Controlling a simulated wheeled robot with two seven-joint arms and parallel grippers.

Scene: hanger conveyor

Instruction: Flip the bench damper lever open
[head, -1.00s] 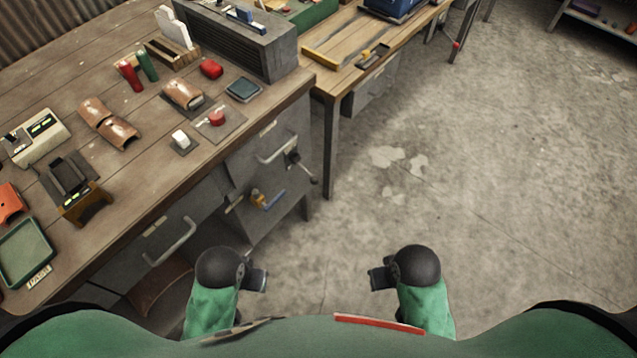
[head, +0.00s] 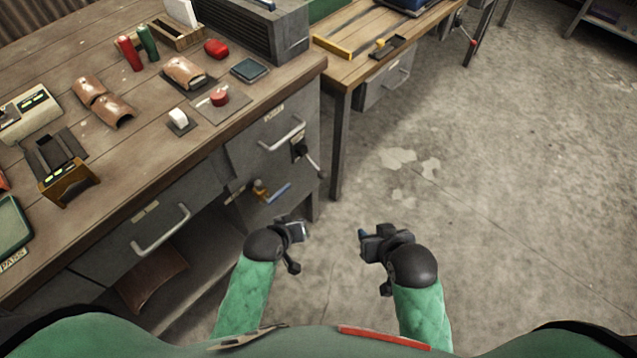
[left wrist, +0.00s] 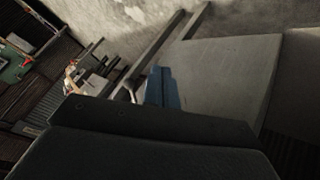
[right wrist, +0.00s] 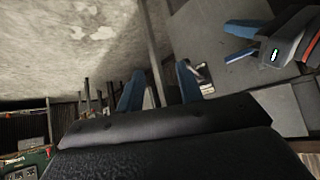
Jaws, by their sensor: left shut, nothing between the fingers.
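A small dark lever (head: 313,163) with a black mount and a round knob sticks out from the bench's grey end panel, pointing down and right. Lower left of it, a brass fitting (head: 259,189) with a blue handle (head: 276,194) is on the same side. My left gripper (head: 301,230) is below the lever, apart from it; its blue fingers are together in the left wrist view (left wrist: 162,88). My right gripper (head: 364,235) is over the floor, right of the bench; its blue fingers stand apart in the right wrist view (right wrist: 159,90), with nothing seen held.
The wooden bench top (head: 140,165) carries a red button (head: 220,97), a white switch (head: 178,116) and brown curved pieces. Drawer handles (head: 281,136) jut from its side. A second table (head: 345,60) stands behind. The concrete floor (head: 500,190) at right is clear.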

